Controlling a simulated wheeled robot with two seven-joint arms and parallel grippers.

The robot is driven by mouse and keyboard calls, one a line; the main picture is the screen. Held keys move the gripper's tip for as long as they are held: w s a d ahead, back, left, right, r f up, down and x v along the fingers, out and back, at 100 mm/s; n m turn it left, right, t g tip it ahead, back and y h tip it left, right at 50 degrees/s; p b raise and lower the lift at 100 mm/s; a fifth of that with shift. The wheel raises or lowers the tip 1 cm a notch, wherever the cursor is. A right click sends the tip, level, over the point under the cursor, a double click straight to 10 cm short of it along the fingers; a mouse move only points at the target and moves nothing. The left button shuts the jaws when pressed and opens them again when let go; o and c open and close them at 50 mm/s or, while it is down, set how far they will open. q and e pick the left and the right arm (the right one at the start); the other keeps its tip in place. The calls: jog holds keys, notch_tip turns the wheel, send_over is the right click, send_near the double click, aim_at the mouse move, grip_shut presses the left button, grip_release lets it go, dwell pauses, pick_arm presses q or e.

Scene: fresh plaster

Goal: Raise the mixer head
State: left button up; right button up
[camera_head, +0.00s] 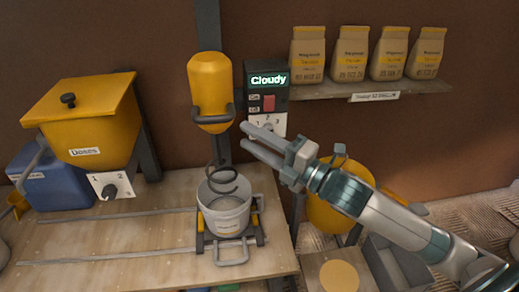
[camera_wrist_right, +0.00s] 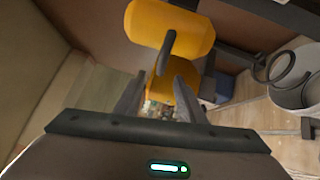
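The yellow mixer head (camera_head: 210,88) is on a dark upright post above a grey bucket (camera_head: 226,213). Its dark spiral whisk (camera_head: 222,178) hangs at the bucket's mouth; the lowest coil overlaps the rim. Beside the head is a control box (camera_head: 281,94) with a green "Cloudy" display, a red switch and a numbered dial, partly covered by my right gripper. My right gripper (camera_head: 244,136) is open and empty in front of the box's lower part. In the right wrist view, the mixer head (camera_wrist_right: 170,24) is beyond the open fingers and the whisk (camera_wrist_right: 285,68) is at right. My left gripper is not in view.
A yellow hopper (camera_head: 100,125) and blue container (camera_head: 55,180) stand at left. Several paper bags (camera_head: 349,54) sit on a shelf (camera_head: 425,87) at upper right. A yellow bucket (camera_head: 330,212) is behind my right arm. The wooden bench (camera_head: 120,240) has rails and clear room left of the bucket.

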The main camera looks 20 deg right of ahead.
jog(key=shift+v, duration=0.85)
